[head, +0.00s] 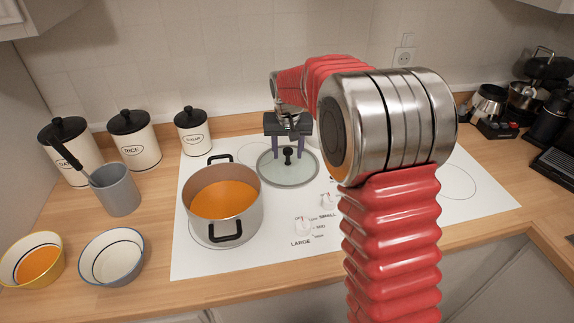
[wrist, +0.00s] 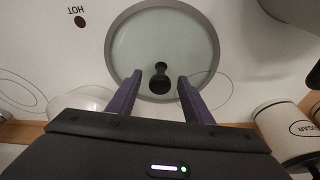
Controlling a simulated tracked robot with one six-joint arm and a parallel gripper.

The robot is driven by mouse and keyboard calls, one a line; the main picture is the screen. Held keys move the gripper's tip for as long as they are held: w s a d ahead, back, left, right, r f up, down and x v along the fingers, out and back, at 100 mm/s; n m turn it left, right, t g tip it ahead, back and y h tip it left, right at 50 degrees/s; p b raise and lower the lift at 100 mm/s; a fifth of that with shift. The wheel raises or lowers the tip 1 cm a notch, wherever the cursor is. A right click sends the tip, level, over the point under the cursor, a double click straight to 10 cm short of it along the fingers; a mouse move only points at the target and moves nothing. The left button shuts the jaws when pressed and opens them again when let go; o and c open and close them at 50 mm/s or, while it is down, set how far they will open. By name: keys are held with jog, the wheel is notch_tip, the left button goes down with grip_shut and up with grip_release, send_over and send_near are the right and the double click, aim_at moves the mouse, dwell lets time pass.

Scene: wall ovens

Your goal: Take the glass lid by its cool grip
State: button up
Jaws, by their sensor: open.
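The glass lid (head: 272,170) lies flat on the white cooktop, right of the pot, with a metal rim. It also shows in the wrist view (wrist: 185,45). In the wrist view my gripper (wrist: 160,76) has a finger on each side of the grip with gaps. I cannot tell whether the fingertips reach down to its height.
A pot of orange soup (head: 236,183) stands left of the lid. Control knobs (head: 303,226) sit in front. Canisters (head: 194,131) line the back left; a grey utensil cup (head: 116,189) and two bowls (head: 112,258) stand left. A coffee machine (head: 548,70) is far right.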

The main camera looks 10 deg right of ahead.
dwell(0.5)
grip_shut()
dwell(0.3)
